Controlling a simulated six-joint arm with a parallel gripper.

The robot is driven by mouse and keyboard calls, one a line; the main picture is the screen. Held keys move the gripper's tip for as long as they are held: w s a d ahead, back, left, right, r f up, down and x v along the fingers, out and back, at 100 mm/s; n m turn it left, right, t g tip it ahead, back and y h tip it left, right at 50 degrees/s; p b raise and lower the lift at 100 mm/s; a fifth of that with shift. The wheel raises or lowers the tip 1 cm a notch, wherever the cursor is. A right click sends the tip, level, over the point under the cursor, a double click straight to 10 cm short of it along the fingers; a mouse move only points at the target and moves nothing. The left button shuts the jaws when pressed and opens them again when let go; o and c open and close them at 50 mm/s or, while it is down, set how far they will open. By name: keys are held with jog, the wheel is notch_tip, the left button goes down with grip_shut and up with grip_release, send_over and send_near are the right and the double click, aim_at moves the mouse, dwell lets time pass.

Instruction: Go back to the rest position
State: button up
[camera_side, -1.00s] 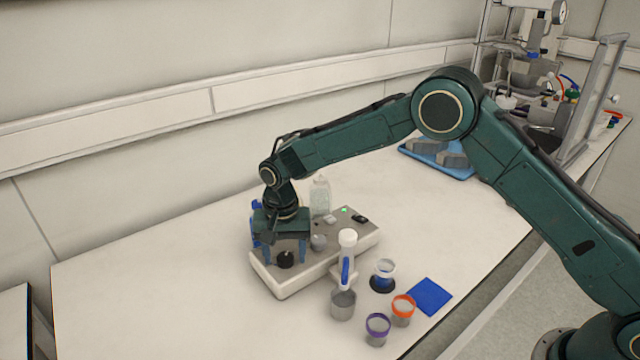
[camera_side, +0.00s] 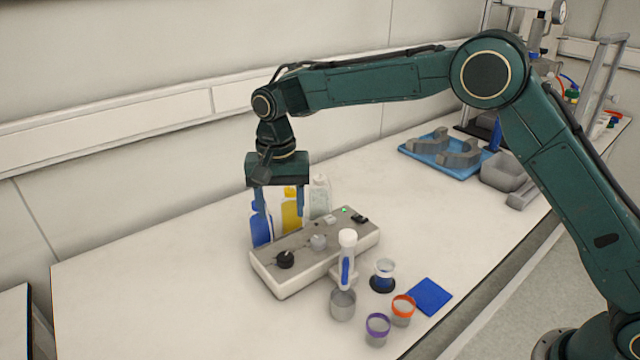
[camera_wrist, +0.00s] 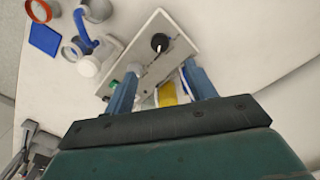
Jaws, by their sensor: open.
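My gripper (camera_side: 278,212) is open and empty, pointing down above the back left part of a pale control box (camera_side: 318,268) with knobs. Its two blue fingers also show in the wrist view (camera_wrist: 162,92), spread apart over the box's edge. On top of the box are a black knob (camera_side: 285,259), a grey knob (camera_side: 319,241) and a lit green light (camera_side: 344,210). The black knob shows clearly in the wrist view (camera_wrist: 160,42). The fingers are apart from the knobs.
Blue (camera_side: 260,228), yellow (camera_side: 291,212) and clear (camera_side: 320,197) bottles stand behind the box, close to my fingers. A blue tray (camera_side: 410,149) lies farther back. The table's left is clear.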

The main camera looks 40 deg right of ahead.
jog(key=shift+r, duration=0.65)
jog(key=s+d+r+n+t, duration=0.3)
jog(key=s+d+r, duration=0.9)
jog(key=s+r, duration=0.2)
jog(key=s+d+f+n+t, duration=0.1)
jog(key=s+d+n, duration=0.1)
jog(key=s, duration=0.8)
jog(key=s+d+f+n+t, duration=0.1)
jog(key=s+d, duration=0.4)
jog(key=s, duration=0.6)
jog(key=shift+s+d+f+n+t, duration=0.3)
jog(key=shift+f+n, duration=0.1)
jog(key=shift+f, duration=0.05)
